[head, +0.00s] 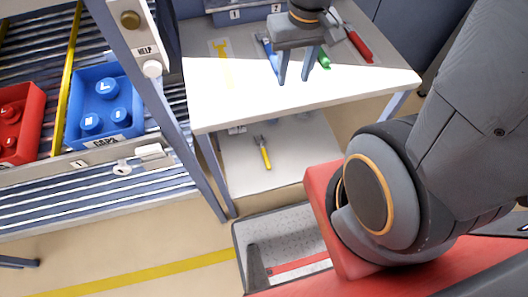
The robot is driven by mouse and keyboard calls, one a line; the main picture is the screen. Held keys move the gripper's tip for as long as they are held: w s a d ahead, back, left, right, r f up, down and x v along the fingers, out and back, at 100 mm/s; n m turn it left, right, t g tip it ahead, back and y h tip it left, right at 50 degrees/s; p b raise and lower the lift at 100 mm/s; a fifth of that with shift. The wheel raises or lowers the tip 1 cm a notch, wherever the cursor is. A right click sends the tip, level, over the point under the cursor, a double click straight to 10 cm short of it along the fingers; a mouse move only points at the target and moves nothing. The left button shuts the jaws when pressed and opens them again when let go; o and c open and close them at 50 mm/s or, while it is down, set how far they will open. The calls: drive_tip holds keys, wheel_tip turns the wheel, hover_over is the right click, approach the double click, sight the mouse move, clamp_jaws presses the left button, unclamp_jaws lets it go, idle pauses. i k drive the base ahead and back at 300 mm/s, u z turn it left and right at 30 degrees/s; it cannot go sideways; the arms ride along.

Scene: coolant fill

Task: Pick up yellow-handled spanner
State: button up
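The yellow-handled spanner (264,152) lies on the pale lower shelf (295,145) under the white worktop. Its grey head points away and its yellow handle points toward me. A flat yellow spanner shape (223,62) shows on the worktop at the left; I cannot tell whether it is a marking or a tool. My gripper (294,80) is over the worktop, fingers pointing down and apart, with nothing visible between them. It is above and to the right of the spanner in the picture, and the worktop's front edge lies between them.
Blue- (269,52), green- (324,58) and red-handled (358,46) tools lie on the worktop (350,88) around my gripper. A table leg (212,175) stands left of the shelf. A conveyor with blue (105,105) and red (18,120) bins is at left. A grey tray (285,222) is below.

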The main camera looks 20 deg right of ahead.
sight(263, 151)
drive_tip(key=z, duration=0.1)
drive_tip(key=k, duration=1.45)
drive_tip(key=z, duration=0.45)
